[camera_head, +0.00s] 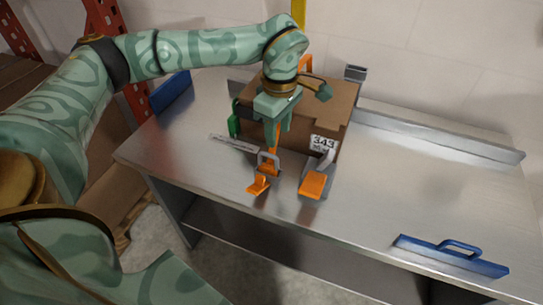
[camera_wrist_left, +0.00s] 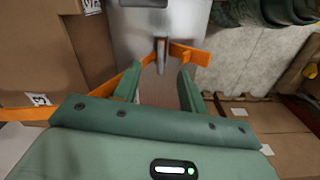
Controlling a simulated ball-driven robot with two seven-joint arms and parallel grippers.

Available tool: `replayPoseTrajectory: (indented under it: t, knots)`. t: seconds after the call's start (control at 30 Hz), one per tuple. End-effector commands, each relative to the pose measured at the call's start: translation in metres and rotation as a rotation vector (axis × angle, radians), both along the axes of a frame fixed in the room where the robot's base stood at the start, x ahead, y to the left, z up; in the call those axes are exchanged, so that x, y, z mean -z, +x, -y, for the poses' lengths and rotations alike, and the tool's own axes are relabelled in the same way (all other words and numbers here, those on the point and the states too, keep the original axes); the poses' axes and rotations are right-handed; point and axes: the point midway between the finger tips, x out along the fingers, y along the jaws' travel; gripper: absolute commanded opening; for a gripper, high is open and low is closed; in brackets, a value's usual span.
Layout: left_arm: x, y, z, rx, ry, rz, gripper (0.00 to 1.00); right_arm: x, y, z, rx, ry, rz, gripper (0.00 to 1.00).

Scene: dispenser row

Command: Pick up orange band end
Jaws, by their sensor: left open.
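The orange band end (camera_head: 258,185) sticks out at the front of the metal table (camera_head: 370,210), beside a grey metal loop (camera_head: 268,158). In the left wrist view the band end (camera_wrist_left: 190,54) lies ahead of the jaws, with the grey loop (camera_wrist_left: 161,54) beside it. My left gripper (camera_head: 279,138) points down in front of the cardboard box (camera_head: 335,100), above and behind the band end. In the left wrist view its two green fingers (camera_wrist_left: 158,82) are apart, with nothing seen between them. The band (camera_wrist_left: 128,78) runs past the left finger, which hides part of it. My right gripper is out of view.
An orange and grey tool (camera_head: 313,185) stands on the table right of the band end, close to the box's 343 label. A blue bar with a handle (camera_head: 450,256) lies at the right front. The table between them is clear. A metal rail (camera_head: 440,135) runs along the back.

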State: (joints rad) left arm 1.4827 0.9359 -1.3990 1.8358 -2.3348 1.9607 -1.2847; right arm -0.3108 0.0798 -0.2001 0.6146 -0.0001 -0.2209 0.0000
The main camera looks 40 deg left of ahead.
Motion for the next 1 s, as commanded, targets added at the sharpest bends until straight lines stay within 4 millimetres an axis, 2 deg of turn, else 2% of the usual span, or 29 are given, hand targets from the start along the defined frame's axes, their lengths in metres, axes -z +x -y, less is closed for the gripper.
replayPoseTrajectory:
  t: [0.03,0.2,0.33,0.47,0.7,0.97,1.0]
  knots:
    - [0.019,0.0,0.0,0.0,-0.001,-0.007,0.42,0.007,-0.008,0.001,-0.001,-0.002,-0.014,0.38]
    - [0.05,0.0,0.001,0.001,-0.002,-0.004,0.42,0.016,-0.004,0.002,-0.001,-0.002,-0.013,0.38]
    - [0.058,0.0,0.001,0.0,-0.002,0.001,0.42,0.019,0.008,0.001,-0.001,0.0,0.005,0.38]
    - [0.067,-0.001,0.001,0.001,-0.002,-0.001,0.42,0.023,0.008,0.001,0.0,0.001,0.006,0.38]
    - [0.107,-0.005,0.0,0.001,-0.002,-0.004,0.42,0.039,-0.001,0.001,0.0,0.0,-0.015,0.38]
    - [0.11,-0.004,0.0,0.0,-0.003,0.002,0.42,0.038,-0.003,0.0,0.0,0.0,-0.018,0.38]
    - [0.11,-0.005,0.0,0.0,-0.003,0.002,0.33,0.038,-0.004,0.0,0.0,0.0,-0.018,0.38]
